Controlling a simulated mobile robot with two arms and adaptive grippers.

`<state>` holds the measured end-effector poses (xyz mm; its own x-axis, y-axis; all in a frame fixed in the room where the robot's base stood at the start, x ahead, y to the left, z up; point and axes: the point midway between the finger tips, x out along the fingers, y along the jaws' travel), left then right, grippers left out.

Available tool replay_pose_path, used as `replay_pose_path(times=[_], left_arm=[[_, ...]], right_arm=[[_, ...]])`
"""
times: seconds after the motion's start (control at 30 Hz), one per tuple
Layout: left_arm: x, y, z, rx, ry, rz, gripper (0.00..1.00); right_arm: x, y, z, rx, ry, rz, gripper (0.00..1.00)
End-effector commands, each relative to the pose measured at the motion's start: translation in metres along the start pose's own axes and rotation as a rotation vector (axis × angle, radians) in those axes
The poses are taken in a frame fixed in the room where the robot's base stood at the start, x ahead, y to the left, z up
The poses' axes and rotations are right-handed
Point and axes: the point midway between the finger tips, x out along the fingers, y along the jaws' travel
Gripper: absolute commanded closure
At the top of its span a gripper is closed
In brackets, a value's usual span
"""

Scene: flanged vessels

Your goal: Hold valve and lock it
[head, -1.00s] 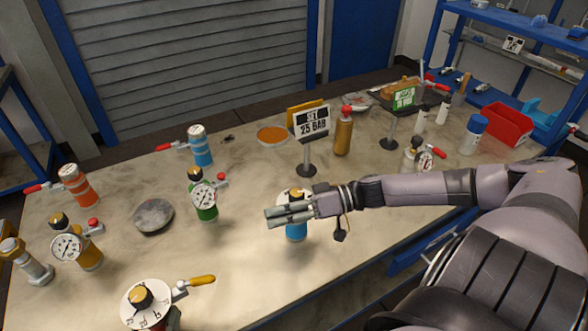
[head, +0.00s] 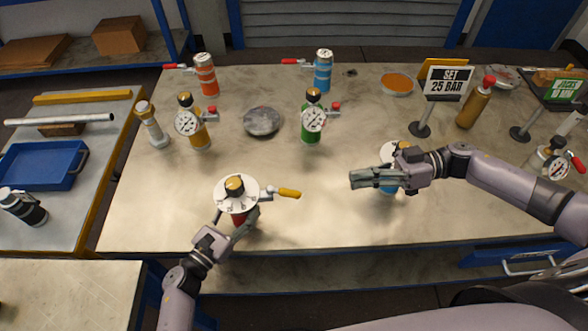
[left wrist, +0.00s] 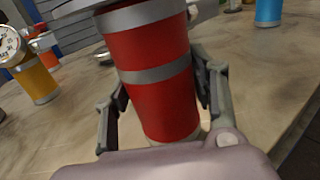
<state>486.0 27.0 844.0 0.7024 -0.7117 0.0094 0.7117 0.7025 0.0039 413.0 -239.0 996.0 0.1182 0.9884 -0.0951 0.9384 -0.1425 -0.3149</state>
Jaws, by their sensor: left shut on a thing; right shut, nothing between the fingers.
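A red valve vessel (head: 239,216) with a white dial (head: 224,203), a gold knob (head: 234,184) and a yellow-handled lever (head: 289,193) stands upright near the table's front edge. My left gripper (head: 236,219) is shut on its red body. In the left wrist view, the two fingers (left wrist: 162,105) flank the red, grey-banded cylinder (left wrist: 150,55), and the dial is cut off. The lever points right. My right gripper (head: 354,180) is shut and empty, in front of a blue vessel (head: 388,189) that it partly hides. A sign (head: 449,82) reads "SET 25 BAR".
A green gauge vessel (head: 311,128) and a yellow one (head: 197,132) stand behind, with a grey disc (head: 262,121) between them. Orange (head: 206,76) and blue-banded (head: 323,72) vessels stand at the back. A side bench with a blue tray (head: 42,165) lies left. Table around the lever is clear.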

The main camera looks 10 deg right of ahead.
Motion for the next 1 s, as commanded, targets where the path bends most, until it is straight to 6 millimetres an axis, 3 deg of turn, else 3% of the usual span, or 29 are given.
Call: replay_pose_path(times=[0.03, 0.2, 0.43, 0.6, 0.8, 1.0], left_arm=[[-0.005, -0.004, -0.013, -0.003, 0.027, -0.002, 1.00], [-0.005, -0.004, -0.013, -0.003, 0.027, -0.002, 1.00], [-0.005, -0.004, -0.013, -0.003, 0.027, -0.002, 1.00], [-0.005, -0.004, -0.013, -0.003, 0.027, -0.002, 1.00], [-0.005, -0.004, -0.013, -0.003, 0.027, -0.001, 1.00], [-0.005, -0.003, -0.013, -0.004, 0.027, -0.001, 1.00]], right_arm=[[0.018, 0.002, -0.002, -0.082, -0.026, -0.063, 1.00], [0.064, 0.004, 0.001, -0.334, -0.175, -0.274, 1.00], [0.105, 0.026, -0.008, -0.658, -0.464, -0.534, 1.00], [0.118, 0.054, -0.032, -0.871, -0.743, -0.692, 1.00], [0.115, 0.086, -0.074, -1.030, -1.049, -0.795, 1.00], [0.110, 0.099, -0.098, -1.085, -1.206, -0.826, 1.00]])
